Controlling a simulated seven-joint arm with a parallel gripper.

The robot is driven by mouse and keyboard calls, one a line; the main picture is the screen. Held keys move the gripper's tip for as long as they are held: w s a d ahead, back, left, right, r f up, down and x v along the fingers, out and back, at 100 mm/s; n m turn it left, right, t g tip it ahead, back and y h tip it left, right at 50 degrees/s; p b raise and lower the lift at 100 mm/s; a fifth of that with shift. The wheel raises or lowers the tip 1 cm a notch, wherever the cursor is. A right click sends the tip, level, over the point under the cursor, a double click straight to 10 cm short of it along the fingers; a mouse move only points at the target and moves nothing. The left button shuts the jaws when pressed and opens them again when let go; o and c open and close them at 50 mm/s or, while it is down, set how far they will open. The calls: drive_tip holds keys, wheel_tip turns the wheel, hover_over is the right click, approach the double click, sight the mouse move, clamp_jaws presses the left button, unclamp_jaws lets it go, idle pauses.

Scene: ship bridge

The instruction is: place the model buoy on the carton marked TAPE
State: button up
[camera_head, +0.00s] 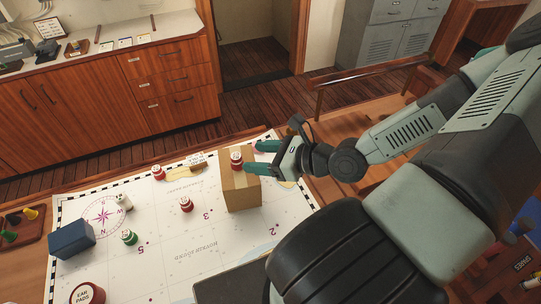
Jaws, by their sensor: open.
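A brown cardboard carton (241,192) stands on the white chart; I cannot read any TAPE marking on it. A small red model buoy with a white band (236,160) appears upright on the carton's top. My gripper (252,157) is open, its teal fingertips just right of that buoy, with a gap between them and the buoy apparently outside them. Other small buoy-like pieces stand on the chart: red ones (158,172) and (187,204), a white one (123,201) and a green one (129,237).
The chart (175,245) covers the table and has bare room left of the carton. A dark blue box (71,240) and a round red EAR PADS tin (87,293) stand at the left. A wooden rail (370,74) runs behind my arm.

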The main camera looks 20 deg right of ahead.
drive_tip(key=shift+v, duration=1.5)
